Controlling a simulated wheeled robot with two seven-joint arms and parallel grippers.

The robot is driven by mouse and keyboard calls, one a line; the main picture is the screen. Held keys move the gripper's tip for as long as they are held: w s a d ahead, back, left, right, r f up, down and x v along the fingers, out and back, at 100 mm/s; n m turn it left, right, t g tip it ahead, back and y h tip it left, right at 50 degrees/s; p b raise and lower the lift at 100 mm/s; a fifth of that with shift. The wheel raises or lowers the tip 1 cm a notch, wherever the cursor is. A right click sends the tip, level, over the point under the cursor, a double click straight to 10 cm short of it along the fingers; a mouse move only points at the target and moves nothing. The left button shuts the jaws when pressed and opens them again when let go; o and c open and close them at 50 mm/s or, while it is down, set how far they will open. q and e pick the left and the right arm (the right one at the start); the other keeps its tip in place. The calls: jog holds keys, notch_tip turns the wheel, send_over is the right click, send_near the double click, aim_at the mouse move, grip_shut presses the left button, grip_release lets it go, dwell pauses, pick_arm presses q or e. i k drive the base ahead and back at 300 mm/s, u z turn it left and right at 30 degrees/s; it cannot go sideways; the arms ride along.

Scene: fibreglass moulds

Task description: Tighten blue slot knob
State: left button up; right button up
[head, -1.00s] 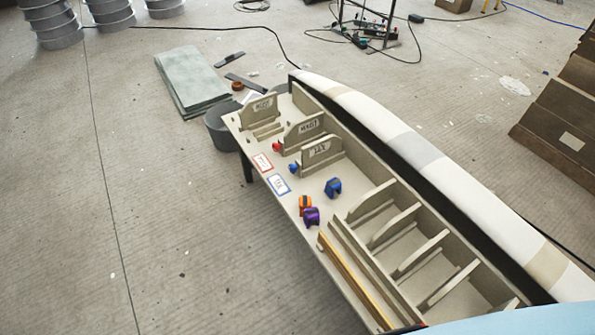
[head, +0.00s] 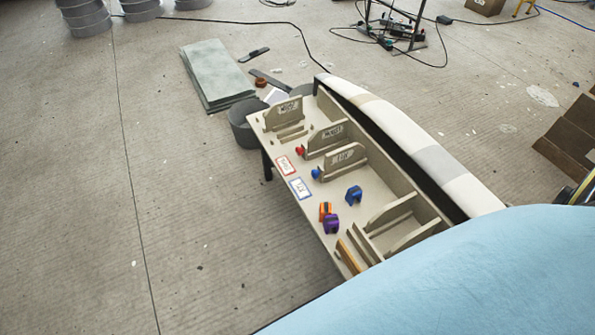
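The bench (head: 312,226) stands in the middle of the head view with upright slotted panels on it. A small blue knob (head: 316,173) sits at the left end of the nearest labelled panel (head: 345,161). A red knob (head: 300,149) sits at the end of the panel behind it. A blue-framed label (head: 300,188) and a red-framed label (head: 284,165) lie near the bench's left edge. A larger loose blue piece (head: 353,195) stands on the bench top. Neither gripper is in view.
An orange piece (head: 325,210) and a purple piece (head: 332,224) stand near the bench's front. A large light blue surface (head: 450,275) covers the lower right and hides part of the bench. A grey bucket (head: 243,124) stands beside the bench.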

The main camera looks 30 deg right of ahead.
aim_at(314, 173)
jog(key=i, duration=3.9)
jog(key=z, duration=4.8)
